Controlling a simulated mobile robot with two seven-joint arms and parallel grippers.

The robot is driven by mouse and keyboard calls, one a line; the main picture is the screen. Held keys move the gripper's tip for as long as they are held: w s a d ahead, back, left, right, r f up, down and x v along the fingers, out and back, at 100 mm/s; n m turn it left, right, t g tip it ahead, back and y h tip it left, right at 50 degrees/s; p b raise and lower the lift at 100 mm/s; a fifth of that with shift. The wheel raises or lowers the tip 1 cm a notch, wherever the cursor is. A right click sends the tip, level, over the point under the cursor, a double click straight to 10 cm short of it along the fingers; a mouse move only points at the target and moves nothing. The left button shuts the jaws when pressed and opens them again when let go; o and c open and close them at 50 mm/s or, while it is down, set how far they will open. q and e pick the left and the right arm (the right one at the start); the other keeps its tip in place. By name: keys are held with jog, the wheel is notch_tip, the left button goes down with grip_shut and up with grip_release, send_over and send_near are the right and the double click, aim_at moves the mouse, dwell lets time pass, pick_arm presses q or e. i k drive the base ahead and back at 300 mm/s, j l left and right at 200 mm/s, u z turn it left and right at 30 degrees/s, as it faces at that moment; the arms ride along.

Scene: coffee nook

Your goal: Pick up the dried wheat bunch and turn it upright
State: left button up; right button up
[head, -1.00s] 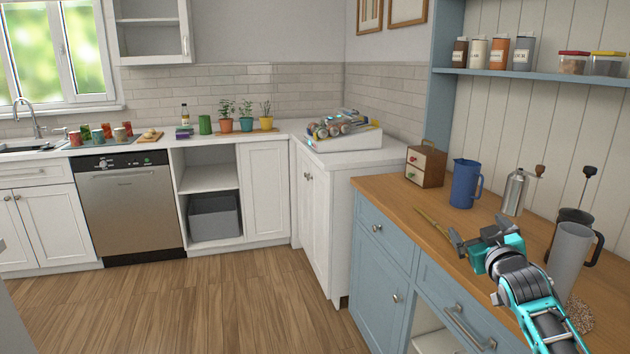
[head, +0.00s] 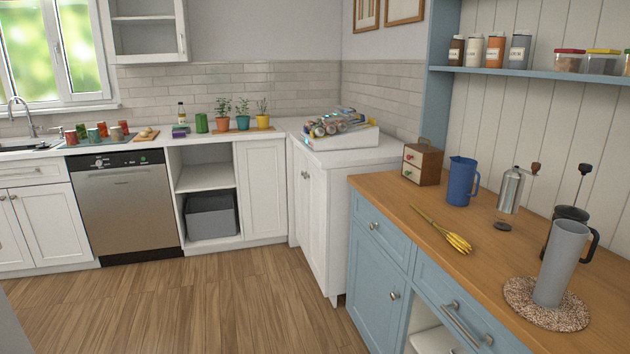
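The dried wheat bunch (head: 456,241) lies on its side on the wooden counter (head: 392,194). Its yellow heads point toward the front right and its thin stalks (head: 425,217) toward the back left. Nothing touches it. Neither of my grippers shows in the head view now, so I cannot see whether they are open or shut.
A tall grey vase (head: 561,265) stands on a round woven mat (head: 520,290), with a dark press (head: 573,213) behind it. A blue pitcher (head: 462,182), a metal grinder (head: 510,191), a dark disc (head: 503,226) and a small drawer box (head: 421,166) stand farther back. Counter around the wheat is clear.

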aim_at(457, 242)
jog(key=z, duration=0.65)
jog(key=i+j+z, duration=0.3)
jog(key=z, duration=0.15)
jog(key=i+j+z, duration=0.2)
jog(key=j+z, duration=0.2)
jog(key=i+j+z, duration=0.1)
jog(key=j, duration=0.2)
jog(key=i+j+z, duration=0.15)
jog(key=j, duration=0.15)
jog(key=j+z, duration=0.1)
jog(key=j, duration=0.2)
jog(key=i+j, duration=0.1)
jog(key=j, duration=0.2)
jog(key=i+j, duration=0.1)
jog(key=j, duration=0.2)
jog(key=i+j, duration=0.1)
jog(key=j, duration=0.25)
jog(key=z, duration=0.05)
